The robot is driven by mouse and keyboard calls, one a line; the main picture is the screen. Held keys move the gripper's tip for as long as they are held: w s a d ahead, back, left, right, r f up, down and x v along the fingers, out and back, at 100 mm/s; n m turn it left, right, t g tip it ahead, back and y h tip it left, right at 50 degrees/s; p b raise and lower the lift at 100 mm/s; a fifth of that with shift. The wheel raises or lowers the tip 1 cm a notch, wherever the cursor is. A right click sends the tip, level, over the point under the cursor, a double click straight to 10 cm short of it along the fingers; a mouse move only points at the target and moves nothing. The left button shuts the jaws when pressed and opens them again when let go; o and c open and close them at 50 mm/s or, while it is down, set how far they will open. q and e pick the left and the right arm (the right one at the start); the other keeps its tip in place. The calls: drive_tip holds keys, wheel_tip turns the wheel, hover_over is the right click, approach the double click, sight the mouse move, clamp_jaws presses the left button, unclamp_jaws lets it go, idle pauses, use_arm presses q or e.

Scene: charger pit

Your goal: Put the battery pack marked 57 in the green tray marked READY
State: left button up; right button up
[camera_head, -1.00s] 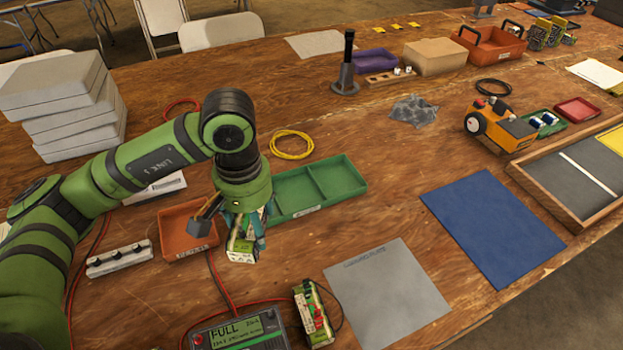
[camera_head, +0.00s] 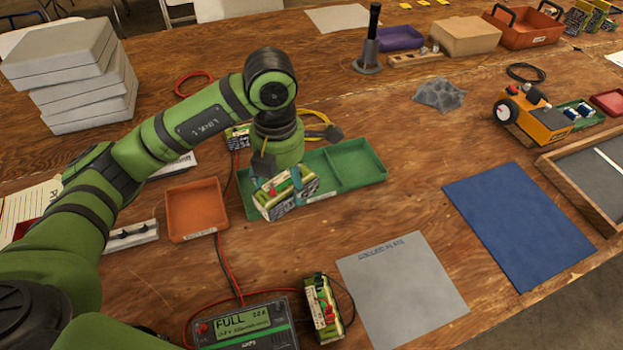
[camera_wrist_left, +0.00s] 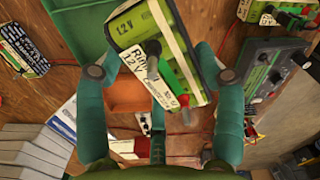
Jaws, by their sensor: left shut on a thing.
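My left gripper (camera_head: 279,182) is shut on a green-and-white battery pack (camera_head: 290,197). The pack is tilted, over the left compartment of the green tray (camera_head: 352,172); I cannot tell whether it touches the tray. In the left wrist view the pack (camera_wrist_left: 140,35) shows "12V" between the teal fingers (camera_wrist_left: 160,76); I cannot make out a 57. The tray has two compartments, and the right one is empty. Its front label is too small to read. My right gripper is not in view.
An empty orange tray (camera_head: 194,207) lies left of the green tray. The charger (camera_head: 245,325) reads FULL, with another pack (camera_head: 322,309) beside it. A further pack (camera_head: 238,137) stands behind my arm. A yellow cable (camera_head: 318,127) lies behind. The grey plate (camera_head: 398,285) is bare.

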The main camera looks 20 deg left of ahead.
use_arm(q)
drive_tip(key=n, duration=0.2)
drive_tip(key=shift+w+d+f+n, duration=0.1)
drive_tip(key=shift+w+f+n, duration=0.05)
drive_tip(key=shift+n, duration=0.25)
drive_tip(key=n, duration=0.4)
drive_tip(key=shift+w+d+f+n+b, duration=0.1)
drive_tip(key=shift+w+f+n+b, duration=0.2)
drive_tip(key=shift+n, duration=0.1)
drive_tip(key=n, duration=0.5)
drive_tip(key=shift+w+f+n, duration=0.25)
drive_tip(key=shift+n, duration=0.05)
drive_tip(key=shift+f, duration=0.1)
drive_tip(key=shift+n, duration=0.3)
drive_tip(key=w+a+f, duration=0.2)
drive_tip(key=a, duration=0.1)
drive_tip(key=w+a+f, duration=0.2)
drive_tip(key=a, duration=0.1)
drive_tip(key=w+a+f, duration=0.2)
drive_tip(key=a+f, duration=0.1)
drive_tip(key=a, duration=0.1)
drive_tip(key=shift+p, duration=0.3)
wheel_tip(320, 180, down, 4)
drive_tip(key=shift+r+p, duration=0.2)
drive_tip(key=shift+p, duration=0.2)
drive_tip(key=shift+f, duration=0.1)
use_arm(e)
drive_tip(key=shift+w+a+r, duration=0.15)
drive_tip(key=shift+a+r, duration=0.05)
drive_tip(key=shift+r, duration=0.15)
